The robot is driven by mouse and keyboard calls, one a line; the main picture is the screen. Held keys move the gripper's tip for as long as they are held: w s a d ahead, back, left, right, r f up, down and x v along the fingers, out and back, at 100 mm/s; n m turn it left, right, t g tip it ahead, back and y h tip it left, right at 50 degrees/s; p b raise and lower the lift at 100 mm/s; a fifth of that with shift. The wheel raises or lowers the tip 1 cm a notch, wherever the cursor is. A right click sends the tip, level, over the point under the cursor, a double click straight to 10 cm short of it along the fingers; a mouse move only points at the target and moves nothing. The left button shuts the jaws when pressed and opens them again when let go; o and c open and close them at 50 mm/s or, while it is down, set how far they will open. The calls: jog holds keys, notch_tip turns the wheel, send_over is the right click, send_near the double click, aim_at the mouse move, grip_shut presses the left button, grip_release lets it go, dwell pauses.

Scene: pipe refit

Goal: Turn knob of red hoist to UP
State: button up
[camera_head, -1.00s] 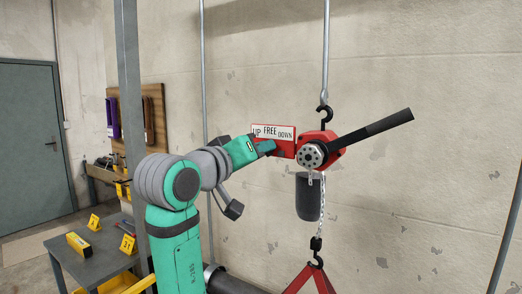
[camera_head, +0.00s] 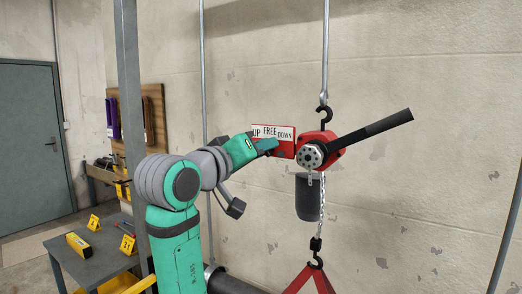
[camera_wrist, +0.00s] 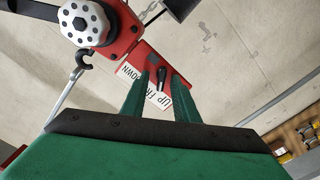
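The red hoist (camera_head: 322,143) hangs from a hook, with a black lever pointing up and right. Its red and white plate (camera_head: 287,133) reads UP, FREE, DOWN from left to right. In the wrist view the plate (camera_wrist: 149,60) appears turned around. A small black knob (camera_wrist: 161,79) on it stands between my two green fingers. My gripper (camera_wrist: 160,84) is open, with a gap visible on both sides of the knob. In the head view my gripper (camera_head: 270,146) is at the plate's lower edge and hides the knob. Which label the knob points to is unclear.
A chain and a dark chain bag (camera_head: 308,196) hang below the hoist, above a red triangular frame (camera_head: 312,279). A vertical pipe (camera_head: 204,75) stands behind my arm. A grey table (camera_head: 92,266) with yellow items is at lower left.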

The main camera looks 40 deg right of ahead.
jog(key=v, duration=1)
jog(key=shift+s+a, duration=0.15)
jog(key=shift+a, duration=0.25)
